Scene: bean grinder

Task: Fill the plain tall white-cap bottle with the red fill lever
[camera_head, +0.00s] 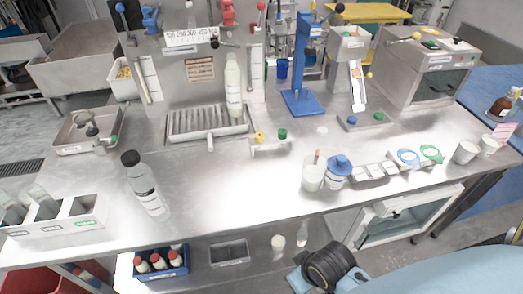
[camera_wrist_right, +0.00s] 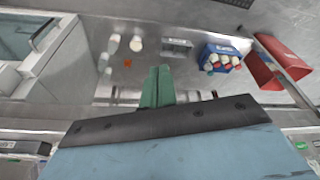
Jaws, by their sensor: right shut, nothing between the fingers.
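A tall pale bottle with a white cap (camera_head: 233,85) stands upright on the slatted drip tray (camera_head: 180,136) at the back of the bench. Its contents cannot be told. A red fill lever (camera_head: 228,14) is on the dispenser above it; a blue one (camera_head: 150,18) is to its left. My right gripper (camera_wrist_right: 158,86) has green fingers, shut and empty, in the right wrist view, over the area in front of the lower shelf. Only the dark and blue part of my right arm shows at the bottom of the head view. My left gripper is not in view.
A black-capped bottle (camera_head: 145,187) stands at the bench's left front. Two white cups and a blue-lidded jar (camera_head: 336,172) are among items at the right front. A blue crate of red-capped bottles (camera_head: 160,264) is on the lower shelf. The bench middle is clear.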

